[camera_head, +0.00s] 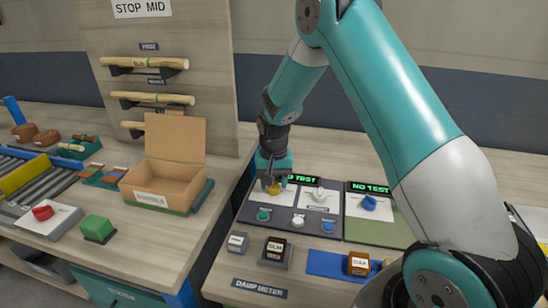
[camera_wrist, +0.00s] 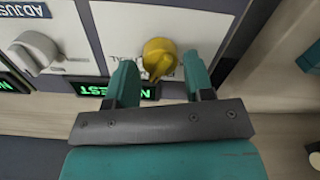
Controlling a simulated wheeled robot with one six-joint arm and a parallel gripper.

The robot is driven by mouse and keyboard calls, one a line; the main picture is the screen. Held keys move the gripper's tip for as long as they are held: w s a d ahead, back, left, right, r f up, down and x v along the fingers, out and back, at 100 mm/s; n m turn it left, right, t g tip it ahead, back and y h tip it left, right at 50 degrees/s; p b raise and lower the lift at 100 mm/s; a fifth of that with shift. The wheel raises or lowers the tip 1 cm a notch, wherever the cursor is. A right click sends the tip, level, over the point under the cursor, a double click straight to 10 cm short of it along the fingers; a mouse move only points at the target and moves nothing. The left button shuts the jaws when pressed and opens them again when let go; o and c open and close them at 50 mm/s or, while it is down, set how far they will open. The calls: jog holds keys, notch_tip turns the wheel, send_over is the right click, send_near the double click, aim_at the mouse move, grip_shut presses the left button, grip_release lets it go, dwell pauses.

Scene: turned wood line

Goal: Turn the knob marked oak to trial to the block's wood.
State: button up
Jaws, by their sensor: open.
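A yellow knob (camera_head: 273,188) is on a pale panel at the left of the dark control board. In the wrist view the yellow knob (camera_wrist: 159,55) sits between the fingertips of my gripper (camera_wrist: 160,68), with a visible gap on each side. My gripper (camera_head: 272,182) is open, pointing down over the knob. The knob's marking is partly hidden and too small to read. A block marked OAK (camera_head: 359,263) stands on the blue mat at the front. A dark block marked ELM (camera_head: 276,250) stands to its left.
A white knob (camera_head: 318,195) and a blue knob (camera_head: 369,203) are to the right. Green-lit displays (camera_head: 372,188) stand behind them. Small green, white and blue buttons line the board's front. An open cardboard box (camera_head: 160,185) is on the left bench, across a gap.

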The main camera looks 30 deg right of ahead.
aim_at(274, 184)
notch_tip(274, 184, up, 16)
jog(key=b, duration=0.1)
jog(key=shift+r, duration=0.15)
dwell(0.4)
jog(key=s+a+r+n+y, duration=0.2)
jog(key=s+a+n, duration=0.4)
jog(key=s, duration=0.8)
jog(key=s+a+r+n+y, duration=0.2)
jog(key=s+a+n, duration=0.5)
jog(key=s+a, duration=0.5)
jog(key=s, duration=0.2)
jog(key=shift+s+a+r, duration=0.2)
jog(key=shift+s+r, duration=0.15)
jog(key=shift+s, duration=0.05)
